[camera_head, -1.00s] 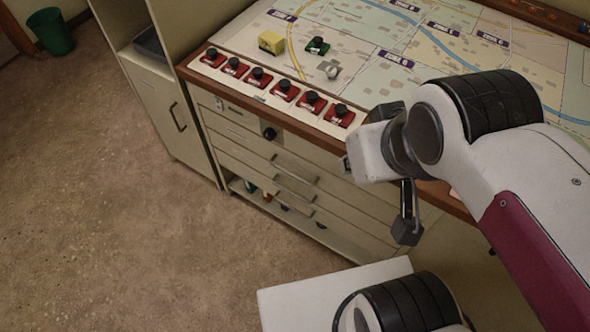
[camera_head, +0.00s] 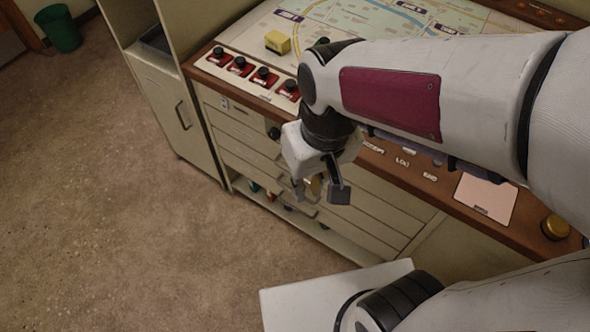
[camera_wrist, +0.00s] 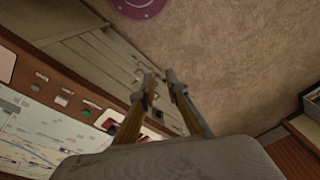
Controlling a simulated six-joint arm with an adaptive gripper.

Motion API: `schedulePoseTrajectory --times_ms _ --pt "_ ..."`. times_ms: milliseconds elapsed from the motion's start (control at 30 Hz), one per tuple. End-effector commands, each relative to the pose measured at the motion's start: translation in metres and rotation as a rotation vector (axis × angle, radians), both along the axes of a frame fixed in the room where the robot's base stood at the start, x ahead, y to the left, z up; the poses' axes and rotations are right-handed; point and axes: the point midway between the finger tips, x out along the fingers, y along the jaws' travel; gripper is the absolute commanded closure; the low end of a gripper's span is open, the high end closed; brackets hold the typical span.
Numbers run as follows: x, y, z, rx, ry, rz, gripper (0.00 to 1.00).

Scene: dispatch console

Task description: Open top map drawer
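The pale drawer cabinet (camera_head: 240,150) stands under the console's left part, with several stacked drawer fronts that look shut. The top front (camera_head: 238,113) has a small label at its left and a dark round knob (camera_head: 273,132). My gripper (camera_head: 319,190) is in front of the drawers, pointing down, its two fingers apart with nothing seen between them. It hides much of the drawer fronts and most of their handles. In the wrist view the fingers (camera_wrist: 161,78) show with a gap, and drawer fronts (camera_wrist: 100,50) lie beyond them. Contact with a handle cannot be told.
The console's wooden edge (camera_head: 215,72) overhangs the drawers. On top are red-based black knobs (camera_head: 240,62), a yellow block (camera_head: 277,42) and a map. A side cabinet (camera_head: 165,105) stands left. An open lower shelf holds small items. Carpet (camera_head: 120,230) in front is clear.

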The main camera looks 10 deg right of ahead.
Motion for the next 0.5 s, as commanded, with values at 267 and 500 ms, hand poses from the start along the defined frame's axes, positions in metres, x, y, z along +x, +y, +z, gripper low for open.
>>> schedulePoseTrajectory --times_ms 267,500 --pt "0.017 0.034 -0.030 0.027 0.064 0.033 0.86" --pt "0.031 0.065 -0.058 0.053 0.097 0.060 0.86"
